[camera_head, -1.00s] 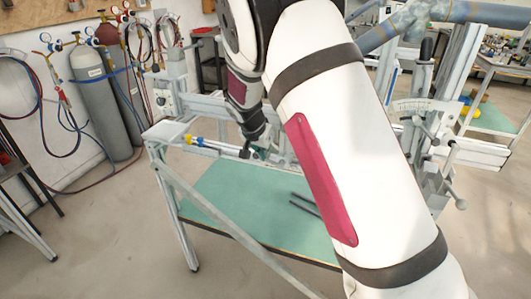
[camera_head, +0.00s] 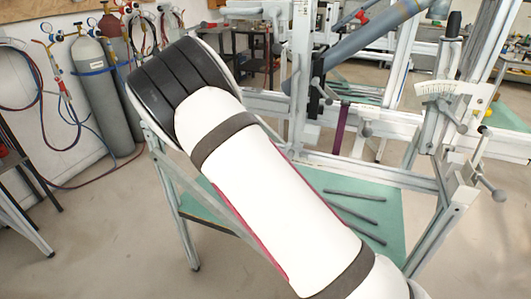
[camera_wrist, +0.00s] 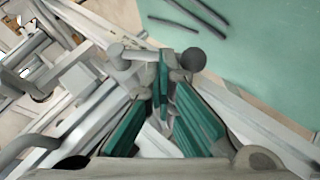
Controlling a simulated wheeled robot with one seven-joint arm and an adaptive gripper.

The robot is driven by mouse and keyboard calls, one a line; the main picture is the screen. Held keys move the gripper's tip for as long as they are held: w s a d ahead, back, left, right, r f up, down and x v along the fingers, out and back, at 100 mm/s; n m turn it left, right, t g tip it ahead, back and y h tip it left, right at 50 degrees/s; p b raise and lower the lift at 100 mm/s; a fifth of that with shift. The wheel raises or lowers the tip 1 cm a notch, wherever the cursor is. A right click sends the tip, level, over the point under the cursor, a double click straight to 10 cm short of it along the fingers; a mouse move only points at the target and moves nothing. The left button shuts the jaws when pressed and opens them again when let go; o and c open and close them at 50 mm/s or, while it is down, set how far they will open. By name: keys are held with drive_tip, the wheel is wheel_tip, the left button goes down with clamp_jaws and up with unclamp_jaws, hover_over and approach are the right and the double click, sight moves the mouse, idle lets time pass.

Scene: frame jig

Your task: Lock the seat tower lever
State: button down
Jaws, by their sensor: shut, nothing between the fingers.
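My gripper (camera_wrist: 164,92) is shut and empty in the wrist view, its green-faced fingers meeting near the picture's middle. A grey lever with a dark ball knob (camera_wrist: 193,59) is right at the fingertips; its rod passes partly behind them. I cannot tell whether they touch. In the head view my white arm crosses the middle and my gripper is hidden. An upright tower (camera_head: 300,75) with clamps stands behind the arm, and another tower with an angle scale (camera_head: 440,90) stands at right. Which lever belongs to the seat tower is not clear.
Dark rods (camera_head: 355,195) lie on a green board (camera_head: 385,210) under the jig's rails. A blue-grey tube (camera_head: 375,45) slants across the jig. Gas cylinders (camera_head: 95,80) stand at the left wall. Bare floor (camera_head: 110,230) lies at the left front.

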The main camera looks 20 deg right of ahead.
drive_tip(key=shift+f+n+g+h+b, duration=0.3)
drive_tip(key=shift+f+g+h+b, duration=0.1)
drive_tip(key=shift+f+h+b, duration=0.35)
drive_tip(key=shift+f, duration=0.15)
drive_tip(key=shift+d+f, duration=0.1)
drive_tip(key=shift+f, duration=0.1)
